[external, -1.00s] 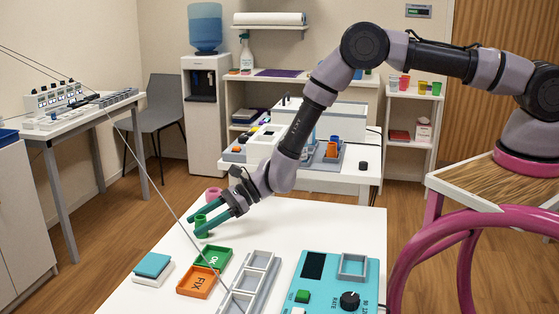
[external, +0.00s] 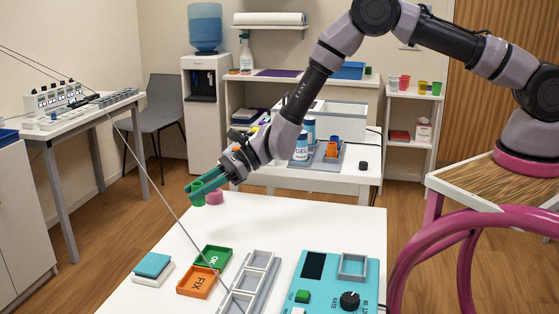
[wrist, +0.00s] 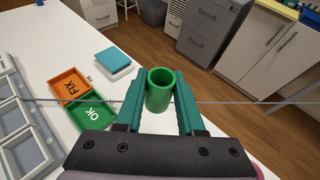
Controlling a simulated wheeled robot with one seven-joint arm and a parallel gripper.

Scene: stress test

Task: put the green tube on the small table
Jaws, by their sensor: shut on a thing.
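The green tube (external: 198,199) is an open-topped cylinder, and it also shows upright between the fingers in the wrist view (wrist: 159,99). My gripper (external: 198,187) has its dark green fingers closed on either side of the tube, holding it above the far left edge of the white front table (external: 321,218). Another white table (external: 362,184) stands behind, carrying bottles, a grey tray and boxes. I cannot tell from the pictures which table is the small one.
A pink ring-like piece (external: 215,197) sits on the front table beside the tube. An orange FIX tray (external: 185,292), a green OK tray (external: 225,249), a teal-topped block (external: 152,265), grey compartments (external: 248,284) and a teal control box (external: 337,285) stand nearer. A thin cable crosses the view.

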